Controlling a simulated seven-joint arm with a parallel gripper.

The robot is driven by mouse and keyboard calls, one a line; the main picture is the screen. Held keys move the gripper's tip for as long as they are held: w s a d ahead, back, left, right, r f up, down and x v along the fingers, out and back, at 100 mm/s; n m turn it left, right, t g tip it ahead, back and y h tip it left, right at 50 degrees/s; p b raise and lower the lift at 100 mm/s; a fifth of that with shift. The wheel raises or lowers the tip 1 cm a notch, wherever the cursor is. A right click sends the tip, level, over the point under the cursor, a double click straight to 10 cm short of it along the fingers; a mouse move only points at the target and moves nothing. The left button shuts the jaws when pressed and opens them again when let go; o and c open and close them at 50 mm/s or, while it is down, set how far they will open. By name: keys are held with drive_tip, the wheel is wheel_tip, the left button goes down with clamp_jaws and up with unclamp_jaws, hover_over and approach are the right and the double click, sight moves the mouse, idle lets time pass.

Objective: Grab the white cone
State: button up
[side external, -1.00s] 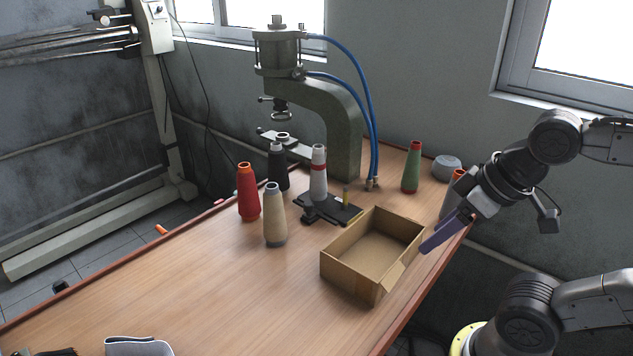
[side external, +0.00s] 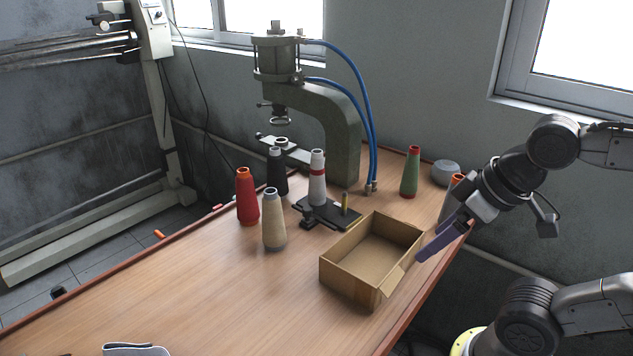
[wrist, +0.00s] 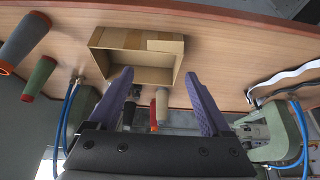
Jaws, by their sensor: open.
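The white cone (side external: 317,188), pale with a red band, stands upright on a small black stand (side external: 335,216) near the press. I cannot make it out clearly in the wrist view. My gripper (side external: 424,256) is at the right, beside the cardboard box, well apart from the cone. Its two purple fingers also show in the wrist view (wrist: 157,85), spread wide with nothing held between them.
An open cardboard box (side external: 345,279) lies between my gripper and the cones. A cream cone (side external: 274,222), a red cone (side external: 247,203) and a black cone (side external: 277,180) stand around the white one. A green cone (side external: 410,175) stands behind. The press (side external: 345,125) has blue hoses.

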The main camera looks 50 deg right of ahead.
drive_tip(key=w+d+r+m, duration=0.1)
drive_tip(key=w+r+m, duration=0.2)
drive_tip(key=r, duration=0.3)
drive_tip(key=w+d+r+m, duration=0.1)
drive_tip(key=w+r+m, duration=0.2)
drive_tip(key=r, duration=0.4)
drive_tip(key=w+d+r+m+g+h, duration=0.1)
drive_tip(key=w+d+r+m, duration=0.15)
drive_tip(key=w, duration=0.35)
drive_tip(key=w+d+r+m+g, duration=0.1)
drive_tip(key=w+r+m, duration=0.1)
drive_tip(key=w+r, duration=0.35)
drive_tip(key=m+g, duration=0.3)
drive_tip(key=m, duration=0.1)
hover_over(318, 167)
drive_tip(key=shift+n+h, duration=0.25)
drive_tip(key=shift+h, duration=0.15)
drive_tip(key=f, duration=1.5)
drive_tip(key=shift+w+f, duration=0.3)
drive_tip(key=shift+w, duration=0.1)
drive_tip(key=f, duration=0.4)
drive_tip(key=d+f, duration=0.1)
drive_tip(key=f, duration=0.8)
drive_tip(key=shift+w+d+f, duration=0.15)
drive_tip(key=shift+w+d, duration=0.15)
drive_tip(key=shift+d, duration=0.05)
clamp_jaws()
